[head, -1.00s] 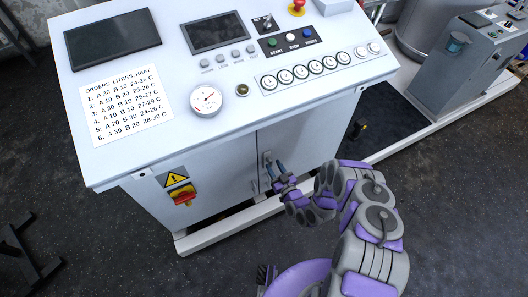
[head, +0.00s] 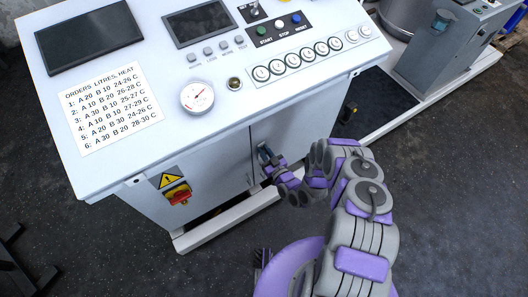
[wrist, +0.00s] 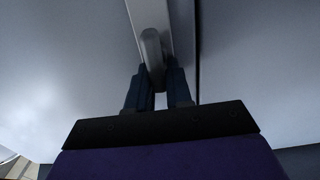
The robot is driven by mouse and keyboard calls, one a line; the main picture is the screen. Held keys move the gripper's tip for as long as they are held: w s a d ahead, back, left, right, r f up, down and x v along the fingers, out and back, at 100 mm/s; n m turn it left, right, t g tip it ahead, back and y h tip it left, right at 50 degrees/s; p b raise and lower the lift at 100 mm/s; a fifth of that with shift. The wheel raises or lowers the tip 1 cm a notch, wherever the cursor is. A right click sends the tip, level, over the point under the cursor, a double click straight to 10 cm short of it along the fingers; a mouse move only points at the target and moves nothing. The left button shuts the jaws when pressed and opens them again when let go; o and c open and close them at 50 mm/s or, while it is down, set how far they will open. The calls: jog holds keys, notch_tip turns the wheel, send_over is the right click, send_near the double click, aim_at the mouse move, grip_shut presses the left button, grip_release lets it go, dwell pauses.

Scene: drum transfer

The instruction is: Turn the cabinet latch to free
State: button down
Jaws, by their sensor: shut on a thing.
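The cabinet latch is a grey lever on a light plate, by the seam between the cabinet doors. In the wrist view the latch (wrist: 151,42) lies roughly along its plate, its rounded lower end between my two dark fingers. My gripper (wrist: 157,80) is shut on that end, one finger on each side. In the head view my gripper (head: 266,157) is at the front of the white cabinet (head: 225,165), and the fingers and wrist mostly hide the latch. The cabinet doors look closed.
The sloped control panel (head: 215,130) overhangs the doors. A white base rail (head: 225,222) runs along the cabinet's foot. Dark floor lies open in front.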

jog(key=shift+d, duration=0.1)
dwell(0.3)
jog(key=shift+w+d+f+m, duration=0.2)
jog(key=shift+d+f+m, duration=0.15)
jog(key=shift+m, duration=2.4)
jog(key=shift+w+d+f+m, duration=0.3)
jog(key=shift+f+m, duration=0.1)
jog(key=shift+m, duration=2.3)
jog(key=shift+w+d+f+m, duration=0.15)
jog(key=shift+d+f+m, duration=0.2)
jog(key=shift+m, duration=2.4)
jog(key=c, duration=1.1)
grip_release()
jog(key=shift+c, duration=0.2)
